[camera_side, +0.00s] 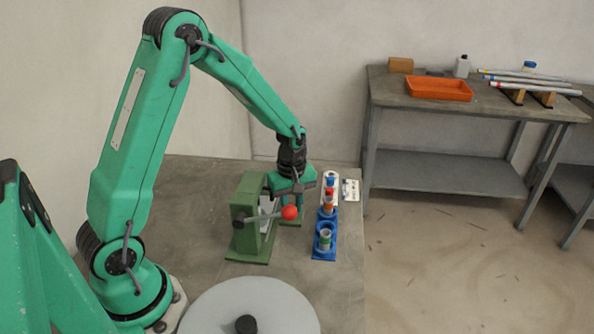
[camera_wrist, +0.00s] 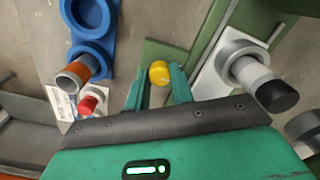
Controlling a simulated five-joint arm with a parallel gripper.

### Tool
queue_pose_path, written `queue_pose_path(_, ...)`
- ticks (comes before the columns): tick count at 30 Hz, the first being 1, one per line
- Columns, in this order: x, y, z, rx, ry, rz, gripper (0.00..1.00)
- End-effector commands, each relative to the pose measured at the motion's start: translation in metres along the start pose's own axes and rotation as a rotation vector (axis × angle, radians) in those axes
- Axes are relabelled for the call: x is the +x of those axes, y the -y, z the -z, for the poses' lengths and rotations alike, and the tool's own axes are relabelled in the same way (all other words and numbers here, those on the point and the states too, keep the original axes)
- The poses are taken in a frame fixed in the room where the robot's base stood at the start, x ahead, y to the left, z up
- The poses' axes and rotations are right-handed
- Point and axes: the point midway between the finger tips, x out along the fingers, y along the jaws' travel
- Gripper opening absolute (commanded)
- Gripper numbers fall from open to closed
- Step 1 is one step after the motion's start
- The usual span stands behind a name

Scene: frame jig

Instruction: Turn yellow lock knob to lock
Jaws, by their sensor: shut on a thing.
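The yellow lock knob (camera_wrist: 159,72) shows in the wrist view between the two green fingers of my gripper (camera_wrist: 157,86). My gripper is shut on it, with one finger on each side. The knob has a round yellow top; its lower part is hidden by the fingers. In the side view my gripper (camera_side: 297,188) is low at the far right side of the green frame jig (camera_side: 247,222), and the yellow knob cannot be seen there. The jig's lever with a red ball (camera_side: 290,212) sticks out toward the right.
A blue holder (camera_side: 324,246) with ringed cylinders stands just right of the jig. A white card (camera_side: 350,190) lies behind it. A grey round disc (camera_side: 250,306) is in front. In the wrist view a grey cylinder with a black end (camera_wrist: 272,92) is close on the right.

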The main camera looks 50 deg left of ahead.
Motion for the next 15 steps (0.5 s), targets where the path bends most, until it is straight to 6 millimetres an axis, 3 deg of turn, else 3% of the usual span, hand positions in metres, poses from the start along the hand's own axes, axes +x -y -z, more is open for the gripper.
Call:
queue_pose_path(7, -0.0007, -0.0001, 0.0002, -0.003, 0.000, -0.001, 0.01)
queue_pose_path(8, -0.0007, -0.0001, 0.0002, -0.002, 0.000, -0.001, 0.27)
queue_pose_path(10, -0.0006, -0.0001, 0.0002, -0.002, 0.000, -0.001, 0.41)
queue_pose_path(11, -0.0006, -0.0001, 0.0002, -0.002, 0.000, -0.001, 0.45)
queue_pose_path(15, -0.0004, -0.0001, 0.0002, -0.001, 0.000, -0.001, 0.45)
